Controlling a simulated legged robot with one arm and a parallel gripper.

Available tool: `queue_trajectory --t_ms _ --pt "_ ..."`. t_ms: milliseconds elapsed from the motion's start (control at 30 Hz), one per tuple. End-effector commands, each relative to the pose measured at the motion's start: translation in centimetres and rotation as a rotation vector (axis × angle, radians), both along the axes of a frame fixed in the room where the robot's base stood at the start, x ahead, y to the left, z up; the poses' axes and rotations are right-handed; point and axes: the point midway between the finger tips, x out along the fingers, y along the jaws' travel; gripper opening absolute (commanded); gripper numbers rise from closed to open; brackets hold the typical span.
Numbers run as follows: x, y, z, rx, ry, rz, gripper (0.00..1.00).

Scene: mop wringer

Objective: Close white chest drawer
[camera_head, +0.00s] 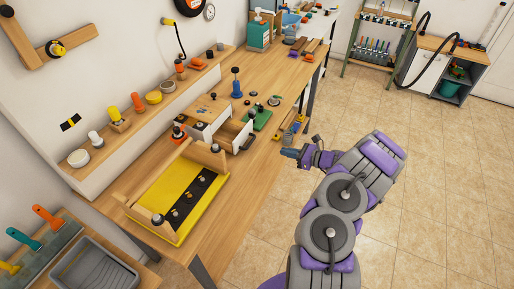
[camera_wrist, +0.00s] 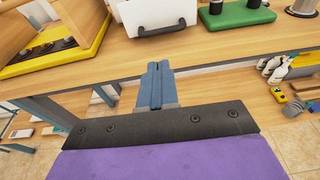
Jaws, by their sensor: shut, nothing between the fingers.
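The white chest (camera_head: 206,118) stands on the long wooden workbench, beside the yellow tray. Its drawer (camera_head: 230,134) sticks out toward the bench's front edge, with a dark handle on its white front. In the wrist view the white drawer front (camera_wrist: 158,14) and its black handle show at the top, cut off by the frame. My gripper (camera_head: 290,152) is just off the bench's front edge, to the right of the drawer in the head view. In the wrist view my gripper (camera_wrist: 155,68) has its blue-grey fingers together, empty, pointing toward the drawer front and apart from it.
A yellow tray (camera_head: 172,232) with a wooden frame is to the left of the chest. A green block (camera_head: 262,119) stands on the other side. Small tools lie near the bench edge (camera_head: 290,130). The tiled floor (camera_head: 440,170) on the right is clear.

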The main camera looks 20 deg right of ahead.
Motion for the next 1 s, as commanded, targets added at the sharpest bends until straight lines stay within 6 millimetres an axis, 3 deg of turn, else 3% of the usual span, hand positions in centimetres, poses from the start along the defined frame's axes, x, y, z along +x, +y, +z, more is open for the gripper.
queue_trajectory --t_ms 600,1000 --pt "8.4 6.6 -2.3 -0.002 -0.002 0.007 0.0" --pt "10.4 8.0 -2.7 0.0 -0.002 0.004 0.0"
